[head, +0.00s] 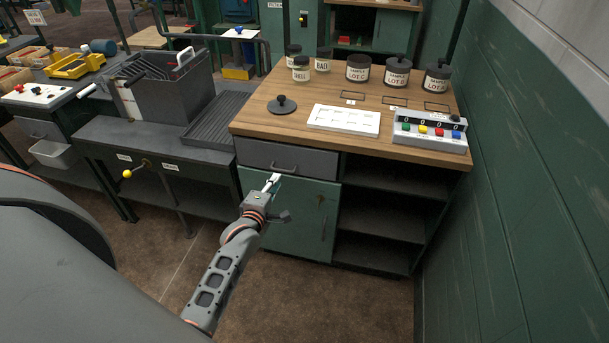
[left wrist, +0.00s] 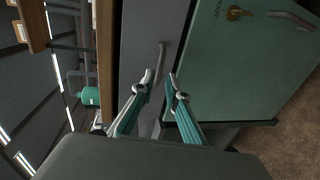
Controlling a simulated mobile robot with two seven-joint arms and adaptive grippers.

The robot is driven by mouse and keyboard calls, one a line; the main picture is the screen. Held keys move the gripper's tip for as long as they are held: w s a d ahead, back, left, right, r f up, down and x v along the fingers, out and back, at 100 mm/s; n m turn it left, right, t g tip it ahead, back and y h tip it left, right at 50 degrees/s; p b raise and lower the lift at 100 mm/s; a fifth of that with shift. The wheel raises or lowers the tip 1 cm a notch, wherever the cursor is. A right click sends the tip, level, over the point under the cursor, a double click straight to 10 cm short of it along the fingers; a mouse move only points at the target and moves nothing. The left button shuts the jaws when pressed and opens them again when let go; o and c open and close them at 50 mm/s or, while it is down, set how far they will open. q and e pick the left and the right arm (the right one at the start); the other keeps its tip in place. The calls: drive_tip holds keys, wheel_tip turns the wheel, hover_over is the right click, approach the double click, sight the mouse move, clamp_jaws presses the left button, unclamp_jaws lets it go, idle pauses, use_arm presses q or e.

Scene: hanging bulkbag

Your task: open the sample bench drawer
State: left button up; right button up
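The sample bench (head: 265,110) has a wooden top and a grey drawer (head: 255,152) under its left half. The drawer looks shut, its front in line with the bench. Its bar handle (head: 288,170) shows in the head view, and the handle (left wrist: 161,60) also shows in the left wrist view. My left gripper (head: 273,181) is open and empty in front of the drawer, near the handle. In the left wrist view the fingertips (left wrist: 160,77) are spread, with the handle's lower end ahead of the gap between them. I cannot tell whether they touch it. My right gripper is out of view.
A green cupboard door (head: 300,215) with a key and handle is below the drawer. Open shelves (head: 382,215) are to its right. Jars, a white tray (head: 343,120) and a button box (head: 430,132) stand on the bench. A green wall (head: 520,200) closes the right side.

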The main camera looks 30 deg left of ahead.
sight(282, 171)
use_arm(q)
drive_tip(key=b+x, duration=0.1)
drive_tip(key=x, duration=0.7)
drive_tip(key=shift+a+b, duration=0.1)
drive_tip(key=shift+b, duration=0.3)
clamp_jaws()
drive_tip(key=shift+s+f, duration=0.1)
